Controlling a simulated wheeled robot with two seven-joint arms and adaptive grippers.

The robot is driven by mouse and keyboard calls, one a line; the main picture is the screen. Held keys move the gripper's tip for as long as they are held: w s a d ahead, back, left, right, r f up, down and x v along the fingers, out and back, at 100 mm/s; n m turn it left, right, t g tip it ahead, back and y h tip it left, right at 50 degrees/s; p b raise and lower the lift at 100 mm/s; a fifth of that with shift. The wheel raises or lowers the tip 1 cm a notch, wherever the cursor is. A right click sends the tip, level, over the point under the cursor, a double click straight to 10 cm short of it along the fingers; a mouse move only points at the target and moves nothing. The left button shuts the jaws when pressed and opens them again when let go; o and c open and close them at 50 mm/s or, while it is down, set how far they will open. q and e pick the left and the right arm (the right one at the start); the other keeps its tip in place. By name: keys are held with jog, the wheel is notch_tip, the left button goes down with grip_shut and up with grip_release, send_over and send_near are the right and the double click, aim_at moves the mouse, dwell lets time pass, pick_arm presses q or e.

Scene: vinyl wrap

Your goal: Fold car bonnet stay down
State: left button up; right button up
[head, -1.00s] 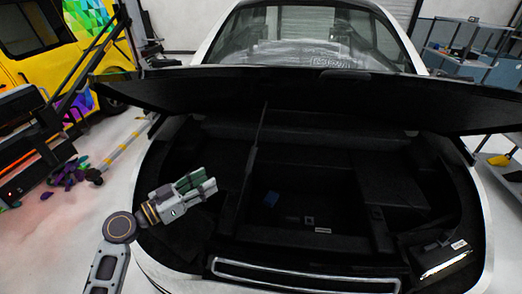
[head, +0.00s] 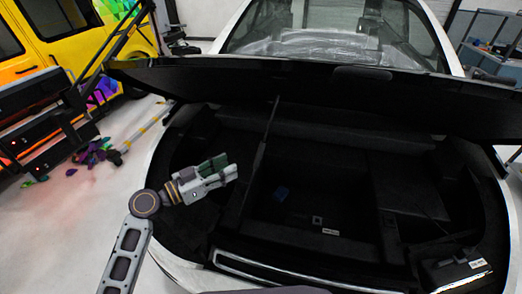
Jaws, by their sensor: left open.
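The car bonnet (head: 320,88) is raised, its black underside spanning the view above the open front compartment. A thin dark stay (head: 268,135) stands steeply tilted in the compartment, its upper end close to the bonnet's edge; whether it touches the bonnet I cannot tell. My left gripper (head: 232,169) is open and empty, over the left part of the compartment. It is left of the stay and lower than its top, clearly apart from it in the picture. My right gripper is not in view.
At left stand a black-and-orange machine (head: 40,125) and a yellow vehicle (head: 80,35). Coloured scraps (head: 95,152) lie on the floor.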

aim_at(260, 149)
pick_arm(q)
jog(key=p+x, duration=0.3)
jog(key=x, duration=0.8)
jog(key=shift+r+p, duration=0.15)
jog(key=shift+p, duration=0.2)
jog(key=shift+p+x, duration=0.35)
jog(key=shift+x, duration=0.85)
grip_shut()
